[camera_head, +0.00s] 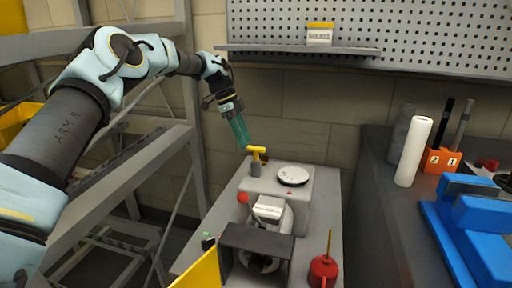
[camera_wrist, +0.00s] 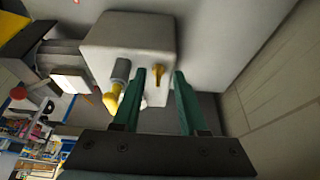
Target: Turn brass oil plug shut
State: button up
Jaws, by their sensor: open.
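A small brass plug with a narrow wing (camera_wrist: 157,82) sits on the pale machine block (camera_wrist: 135,35) in the wrist view. My gripper (camera_wrist: 161,71) is open, and its two green fingers lie on either side of the plug in that picture. Whether they touch it or are short of it I cannot tell. In the head view my gripper (camera_head: 246,146) points down at the back of the block (camera_head: 305,208), just above a yellow T-handle (camera_head: 257,149) on a grey stem. That handle (camera_wrist: 110,102) also shows left of the fingers in the wrist view.
A round white dial (camera_head: 293,175) lies on the block. A red oil can (camera_head: 323,271) stands at the front right of the bench. A grey shelf rack (camera_head: 130,155) is at left, and the wall is close behind the block.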

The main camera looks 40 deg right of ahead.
jog(key=w+a, duration=0.4)
jog(key=w, duration=0.3)
jog(key=shift+a+b, duration=0.2)
jog(key=shift+b, duration=0.1)
jog(key=a+r+n+t+y+p, duration=0.3)
jog(key=a+n, duration=1.2)
jog(key=a, duration=1.4)
jog(key=s+a+n+t+p, duration=0.1)
jog(key=s+a+n, duration=0.5)
jog(key=a, duration=0.5)
jog(key=s+a+n+t+p, duration=0.1)
jog(key=s+a+n, duration=0.6)
jog(key=s+a, duration=0.2)
jog(key=shift+s+a+r+t+h, duration=0.2)
jog(key=shift+s+a+t+h, duration=0.15)
jog(key=shift+a, duration=0.65)
